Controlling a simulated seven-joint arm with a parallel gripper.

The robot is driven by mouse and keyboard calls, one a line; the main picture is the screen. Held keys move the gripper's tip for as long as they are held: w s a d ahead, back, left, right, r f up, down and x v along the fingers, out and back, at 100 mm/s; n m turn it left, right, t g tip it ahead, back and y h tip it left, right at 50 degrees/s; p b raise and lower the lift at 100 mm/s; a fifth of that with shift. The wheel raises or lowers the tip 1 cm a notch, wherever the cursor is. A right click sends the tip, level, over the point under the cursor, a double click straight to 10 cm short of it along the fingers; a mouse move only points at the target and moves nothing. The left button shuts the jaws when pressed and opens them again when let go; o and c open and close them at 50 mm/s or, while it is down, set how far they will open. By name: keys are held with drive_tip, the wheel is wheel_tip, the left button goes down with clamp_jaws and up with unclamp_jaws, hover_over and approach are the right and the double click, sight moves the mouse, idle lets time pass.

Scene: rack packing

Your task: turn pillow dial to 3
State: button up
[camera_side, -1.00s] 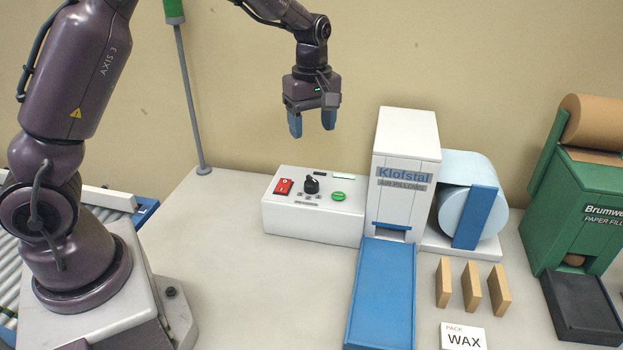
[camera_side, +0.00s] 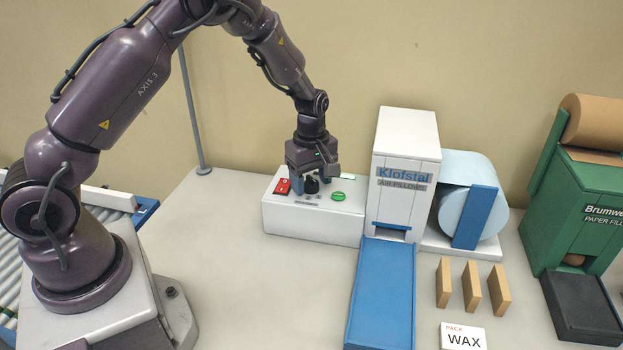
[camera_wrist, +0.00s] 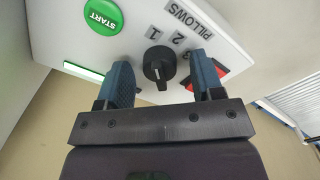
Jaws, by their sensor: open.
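The black pillow dial (camera_side: 311,186) sits on top of the white control box (camera_side: 312,218). In the wrist view the dial (camera_wrist: 158,64) shows between my fingertips, with the labels 1 and 2 and the word PILLOWS (camera_wrist: 167,22) beside it; another label is partly hidden by a finger. My gripper (camera_side: 312,182) is open, pointing down, with a blue finger on either side of the dial. In the wrist view the gripper (camera_wrist: 160,75) shows gaps between the fingers and the dial. I cannot tell which number the dial points to.
A red switch (camera_side: 283,186) is left of the dial and a green START button (camera_side: 338,196) right of it. The white Klofstal machine (camera_side: 407,145) stands close on the right, with a blue chute (camera_side: 382,290) in front. The table left of the box is clear.

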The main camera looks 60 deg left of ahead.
drive_tip(key=shift+f, duration=0.1)
drive_tip(key=c, duration=0.9)
drive_tip(key=shift+m, duration=0.4)
drive_tip(key=m, duration=0.3)
drive_tip(key=shift+m, duration=0.4)
drive_tip(key=m, duration=0.4)
drive_tip(key=shift+m, duration=0.3)
drive_tip(key=m, duration=0.8)
drive_tip(key=shift+m, duration=0.4)
